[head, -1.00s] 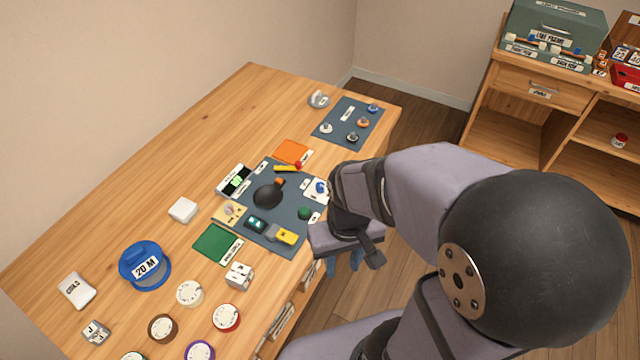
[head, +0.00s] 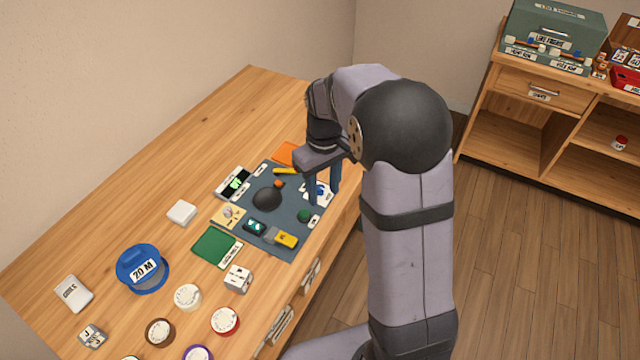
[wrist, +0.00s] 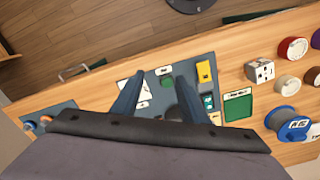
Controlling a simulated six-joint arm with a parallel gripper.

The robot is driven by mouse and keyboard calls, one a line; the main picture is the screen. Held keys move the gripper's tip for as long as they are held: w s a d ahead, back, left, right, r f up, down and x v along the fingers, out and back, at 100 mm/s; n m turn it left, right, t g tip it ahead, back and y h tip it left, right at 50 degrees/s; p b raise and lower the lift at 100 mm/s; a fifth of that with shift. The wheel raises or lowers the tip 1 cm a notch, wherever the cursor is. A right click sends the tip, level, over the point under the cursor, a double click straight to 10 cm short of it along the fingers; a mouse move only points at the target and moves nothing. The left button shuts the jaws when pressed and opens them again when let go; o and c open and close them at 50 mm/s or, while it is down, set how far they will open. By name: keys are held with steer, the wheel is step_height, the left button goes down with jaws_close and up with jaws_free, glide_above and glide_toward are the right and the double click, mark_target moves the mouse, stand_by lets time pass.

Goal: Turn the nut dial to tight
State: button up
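No label reading "nut" is legible. A white plate with a blue knob (head: 319,188) sits at the right side of the dark grey panel (head: 292,206), and I cannot confirm it is the nut dial. My gripper (head: 324,198) points down at this plate, fingers apart and nothing seen between them. The fingers partly hide the plate and knob. In the wrist view, my gripper (wrist: 160,76) has one finger crossing the white plate (wrist: 128,86) and the other beside the green button (wrist: 167,82). I cannot tell whether a finger touches the knob.
A green mat (head: 214,246), a white cube (head: 238,278) and a blue reel (head: 142,268) lie left and front. The table's back left is clear.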

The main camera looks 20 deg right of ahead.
mark_target(320, 187)
steer(key=w+f+n, duration=0.1)
steer(key=w, duration=0.2)
steer(key=w+d+f, duration=0.1)
steer(key=w, duration=0.3)
steer(key=w+d+f+n, duration=0.1)
steer(key=w, duration=0.3)
steer(key=shift+d+f+n, duration=0.25)
steer(key=shift+f+n, duration=0.05)
steer(key=shift+f, duration=0.1)
steer(key=shift+f+p, duration=0.8)
steer(key=shift+f, duration=2.85)
steer(key=shift+s, duration=0.1)
jaws_close()
